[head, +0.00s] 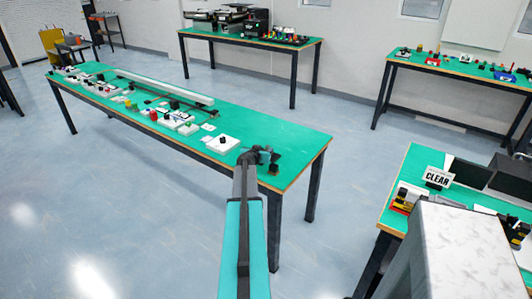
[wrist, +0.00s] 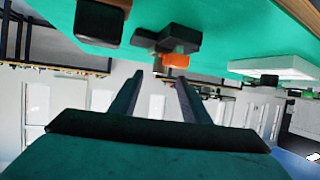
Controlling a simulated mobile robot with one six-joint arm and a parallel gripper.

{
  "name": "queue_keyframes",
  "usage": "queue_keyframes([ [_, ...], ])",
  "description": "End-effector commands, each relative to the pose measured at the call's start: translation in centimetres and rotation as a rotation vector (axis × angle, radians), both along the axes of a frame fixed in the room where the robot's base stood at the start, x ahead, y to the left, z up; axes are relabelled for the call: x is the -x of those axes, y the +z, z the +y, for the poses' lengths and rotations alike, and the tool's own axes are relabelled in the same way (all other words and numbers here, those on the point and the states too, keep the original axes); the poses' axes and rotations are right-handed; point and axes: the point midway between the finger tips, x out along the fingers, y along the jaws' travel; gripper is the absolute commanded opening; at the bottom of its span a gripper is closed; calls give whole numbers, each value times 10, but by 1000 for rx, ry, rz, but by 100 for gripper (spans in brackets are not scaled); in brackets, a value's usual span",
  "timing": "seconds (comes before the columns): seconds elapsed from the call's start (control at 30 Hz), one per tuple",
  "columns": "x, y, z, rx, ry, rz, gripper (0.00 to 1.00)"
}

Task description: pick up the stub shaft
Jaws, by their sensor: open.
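My gripper (head: 262,153) reaches over the near right end of the long green table. In the wrist view my gripper (wrist: 171,82) shows two dark fingers apart, with nothing between them. Just beyond the fingertips is a dark piece (wrist: 180,38) with an orange part (wrist: 175,61) on the green top. I cannot tell for sure which piece is the stub shaft. A separate black block (wrist: 99,22) lies to the left in the wrist view. The arm and gripper hide part of this corner in the head view.
The long green table (head: 290,142) holds a pale conveyor strip (head: 165,87) and several small parts. A white plate with a black knob (head: 222,142) sits left of my gripper. The table's right end is mostly bare.

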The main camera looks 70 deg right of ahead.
Motion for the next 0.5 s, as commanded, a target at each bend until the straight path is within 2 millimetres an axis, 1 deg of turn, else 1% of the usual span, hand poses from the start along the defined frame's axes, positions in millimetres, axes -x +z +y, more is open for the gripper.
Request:
queue_keyframes([
  [0.17,-1,-1,-5,0,-1,-1,43],
  [0.5,-4,-10,-27,-1,0,1,43],
])
